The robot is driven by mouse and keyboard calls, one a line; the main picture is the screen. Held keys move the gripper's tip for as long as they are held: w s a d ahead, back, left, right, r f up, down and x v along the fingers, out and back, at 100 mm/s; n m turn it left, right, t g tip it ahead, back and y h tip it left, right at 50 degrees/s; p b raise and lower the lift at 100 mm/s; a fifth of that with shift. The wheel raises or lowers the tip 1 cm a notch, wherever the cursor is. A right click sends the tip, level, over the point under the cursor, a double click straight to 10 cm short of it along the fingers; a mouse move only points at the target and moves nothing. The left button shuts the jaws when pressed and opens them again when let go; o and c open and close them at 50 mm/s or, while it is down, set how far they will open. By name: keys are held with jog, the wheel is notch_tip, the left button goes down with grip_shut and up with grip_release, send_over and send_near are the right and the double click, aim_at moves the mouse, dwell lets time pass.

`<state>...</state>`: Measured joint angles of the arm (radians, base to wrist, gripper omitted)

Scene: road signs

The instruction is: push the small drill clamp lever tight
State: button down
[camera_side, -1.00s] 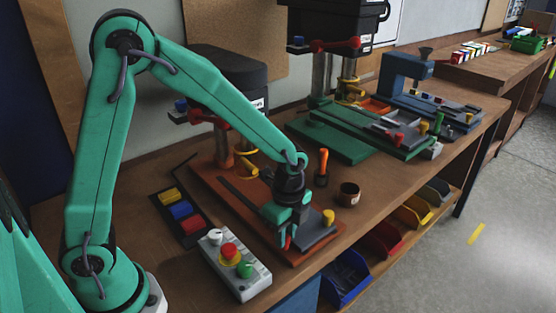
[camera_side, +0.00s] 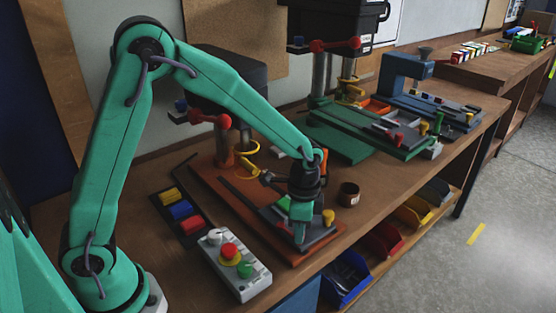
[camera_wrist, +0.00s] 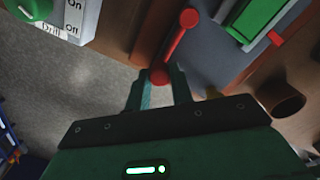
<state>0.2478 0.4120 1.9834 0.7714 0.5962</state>
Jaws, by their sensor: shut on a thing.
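The small drill's clamp lever (camera_wrist: 176,45) is a red bar with a ball at each end. It lies at a slant beside the grey plate (camera_wrist: 210,50) in the wrist view. My gripper (camera_wrist: 158,86) has its fingers on either side of the lever's near ball and is shut on it. In the side view my gripper (camera_side: 300,238) is low over the front of the small drill's orange-brown base (camera_side: 225,200), and it hides the lever. The small drill's head (camera_side: 222,75) is dark grey, behind my arm.
A control box (camera_side: 235,265) with red and green buttons stands left of the base. A dark cup (camera_side: 348,194) stands right of it. A tray with yellow, blue and red blocks (camera_side: 180,210) lies at the left. A larger green-based drill (camera_side: 340,135) is behind.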

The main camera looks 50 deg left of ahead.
jog(key=shift+w+a+n, duration=0.1)
jog(key=shift+w+n, duration=0.45)
jog(key=shift+n, duration=0.25)
jog(key=c, duration=1.2)
grip_release()
jog(key=shift+r, duration=0.15)
notch_tip(320, 180, up, 7)
jog(key=shift+r, duration=0.3)
